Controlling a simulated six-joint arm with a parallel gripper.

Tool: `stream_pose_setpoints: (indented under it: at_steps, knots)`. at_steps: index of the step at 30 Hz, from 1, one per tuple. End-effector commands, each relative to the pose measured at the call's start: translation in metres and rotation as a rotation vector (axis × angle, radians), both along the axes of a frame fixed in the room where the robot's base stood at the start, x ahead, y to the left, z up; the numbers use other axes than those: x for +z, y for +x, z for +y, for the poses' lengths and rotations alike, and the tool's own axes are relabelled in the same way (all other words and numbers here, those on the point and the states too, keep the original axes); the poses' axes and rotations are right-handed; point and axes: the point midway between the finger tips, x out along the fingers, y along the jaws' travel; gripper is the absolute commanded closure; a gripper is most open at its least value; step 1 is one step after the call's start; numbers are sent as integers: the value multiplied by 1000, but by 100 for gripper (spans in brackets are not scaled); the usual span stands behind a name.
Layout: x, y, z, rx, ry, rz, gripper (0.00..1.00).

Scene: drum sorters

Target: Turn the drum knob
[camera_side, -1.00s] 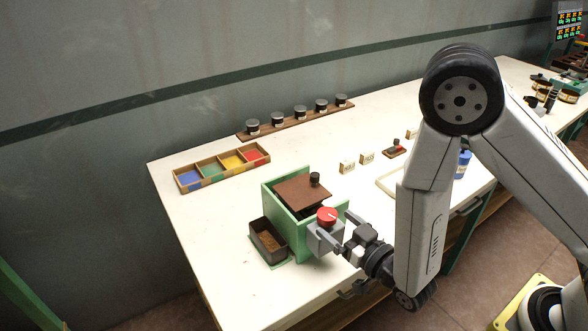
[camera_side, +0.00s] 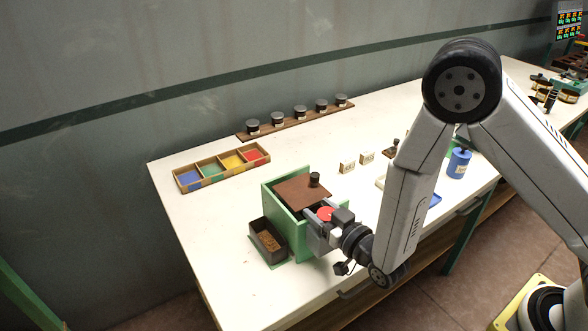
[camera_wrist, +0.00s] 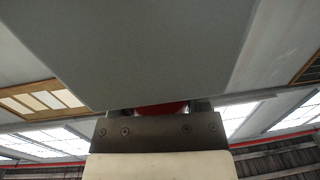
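The red round drum knob (camera_side: 324,213) sits on a grey block at the front right of the green box (camera_side: 281,214). The box has a brown lid with a small dark knob, pushed partly aside in the side view. My gripper (camera_side: 327,217) is at the red knob, its fingers on either side of it. In the wrist view a strip of the red knob (camera_wrist: 160,109) shows between the finger ends, below a large grey surface. The fingers hide much of the knob, and I cannot tell if they press on it.
A small brown-filled bin (camera_side: 268,240) stands left of the green box. Small labelled cards (camera_side: 347,168) and a blue container (camera_side: 458,163) are to the right.

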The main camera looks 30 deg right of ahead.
Motion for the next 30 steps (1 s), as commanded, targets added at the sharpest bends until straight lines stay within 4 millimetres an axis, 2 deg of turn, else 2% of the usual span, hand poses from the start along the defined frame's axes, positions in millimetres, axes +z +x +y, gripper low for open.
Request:
stream_pose_setpoints:
  at_steps: [1, 4, 5, 14, 30]
  knots:
    - [0, 0, 0, 1, 0, 0, 64]
    - [0, 0, 0, 1, 0, 0, 96]
    - [0, 0, 0, 1, 0, 0, 98]
    - [0, 0, 0, -43, 0, 0, 98]
    - [0, 0, -4, -258, -1, -1, 98]
